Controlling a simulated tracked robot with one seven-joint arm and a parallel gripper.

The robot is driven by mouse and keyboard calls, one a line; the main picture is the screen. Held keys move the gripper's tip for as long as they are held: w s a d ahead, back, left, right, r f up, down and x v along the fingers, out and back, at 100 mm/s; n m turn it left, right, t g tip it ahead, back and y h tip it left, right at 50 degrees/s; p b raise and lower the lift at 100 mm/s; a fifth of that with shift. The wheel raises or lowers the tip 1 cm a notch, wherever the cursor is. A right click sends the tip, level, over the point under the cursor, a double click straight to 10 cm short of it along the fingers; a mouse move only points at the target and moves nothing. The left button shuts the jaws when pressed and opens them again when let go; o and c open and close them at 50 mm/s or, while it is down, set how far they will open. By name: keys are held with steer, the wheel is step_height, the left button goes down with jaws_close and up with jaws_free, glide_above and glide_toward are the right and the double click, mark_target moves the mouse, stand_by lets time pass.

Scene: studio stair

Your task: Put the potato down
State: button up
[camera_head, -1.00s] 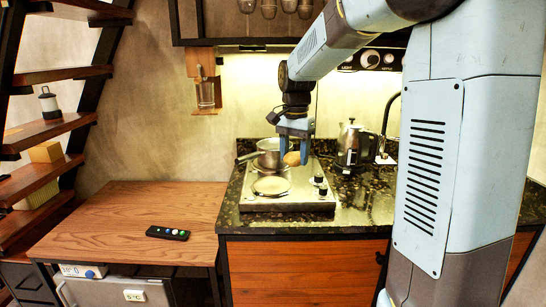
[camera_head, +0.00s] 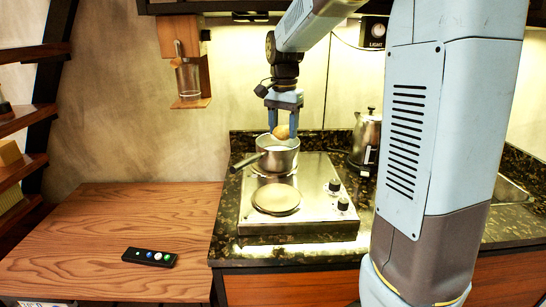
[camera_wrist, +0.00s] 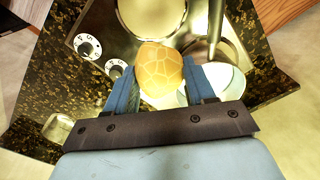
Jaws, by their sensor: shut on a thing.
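The potato (camera_head: 282,132) is a small tan lump held between the fingers of my gripper (camera_head: 284,122). It also shows in the wrist view (camera_wrist: 160,72), yellowish, between the blue fingers. In the head view my gripper points down with the potato just above the rim of a steel pot (camera_head: 277,158). The pot stands on the rear burner of the hob, its handle to the left. In the wrist view the pot (camera_wrist: 222,82) lies to the right of the potato, partly hidden by a finger.
The hob (camera_head: 310,205) has a free front burner plate (camera_head: 276,199) and two knobs. A kettle (camera_head: 366,140) stands to the right on the dark counter. A wooden table (camera_head: 110,235) at the left holds a small remote (camera_head: 148,257) and is otherwise clear.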

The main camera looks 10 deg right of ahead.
steer(key=shift+w+d+f, duration=0.2)
steer(key=shift+w+f, duration=1.95)
steer(key=shift+w, duration=0.25)
steer(key=shift+w+d+f, duration=0.15)
steer(key=shift+w+f, duration=2.05)
steer(key=shift+w, duration=0.2)
steer(key=shift+w+d+f, duration=0.2)
steer(key=shift+w+f, duration=1.95)
steer(key=shift+w, duration=0.25)
steer(key=shift+f, duration=0.6)
steer(key=o, duration=1.1)
steer(key=shift+r, duration=0.1)
